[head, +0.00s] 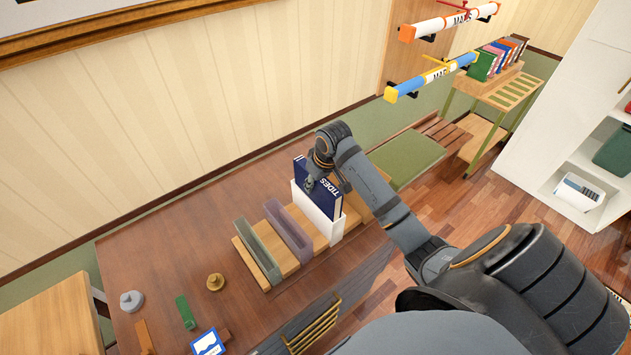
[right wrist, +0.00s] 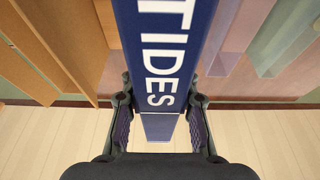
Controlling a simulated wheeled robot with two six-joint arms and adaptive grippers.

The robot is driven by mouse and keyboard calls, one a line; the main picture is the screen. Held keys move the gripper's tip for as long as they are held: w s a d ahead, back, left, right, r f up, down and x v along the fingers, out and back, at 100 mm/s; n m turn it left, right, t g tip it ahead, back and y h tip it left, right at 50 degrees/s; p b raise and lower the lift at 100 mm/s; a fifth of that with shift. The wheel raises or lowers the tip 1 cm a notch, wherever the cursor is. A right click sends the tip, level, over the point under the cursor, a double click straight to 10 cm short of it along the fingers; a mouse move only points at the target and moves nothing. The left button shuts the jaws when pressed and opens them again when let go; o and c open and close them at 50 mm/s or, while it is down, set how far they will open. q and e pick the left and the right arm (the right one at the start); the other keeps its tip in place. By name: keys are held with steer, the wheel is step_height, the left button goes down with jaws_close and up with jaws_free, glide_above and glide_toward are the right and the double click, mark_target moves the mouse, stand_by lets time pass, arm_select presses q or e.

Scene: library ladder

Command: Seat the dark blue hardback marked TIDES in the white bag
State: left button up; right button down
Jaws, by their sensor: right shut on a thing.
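The dark blue hardback marked TIDES (head: 326,197) stands upright at the rack in the head view, its lettered spine facing up. Its spine also fills the middle of the right wrist view (right wrist: 163,45). The white bag (head: 317,222) is a narrow upright holder on the wooden rack. Its wall hides the lower part of the book, which looks to be inside its mouth; how deep the book sits is hidden. My right gripper (head: 322,184) is shut on the book, with a finger on each side in the right wrist view (right wrist: 161,125). My left gripper is out of view.
Purple (head: 290,228) and grey-green (head: 258,252) holders stand left of the bag on the wooden rack. A brass knob (head: 215,282), a green block (head: 185,312) and a blue-and-white card (head: 208,343) lie nearer on the table.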

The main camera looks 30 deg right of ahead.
mark_target(324, 181)
steer(key=shift+f+b, duration=0.6)
steer(key=shift+f, duration=0.9)
steer(key=c, duration=1)
jaws_free()
steer(key=shift+s, duration=0.1)
steer(key=shift+o, duration=0.3)
steer(key=shift+f, duration=0.1)
steer(key=v, duration=1.2)
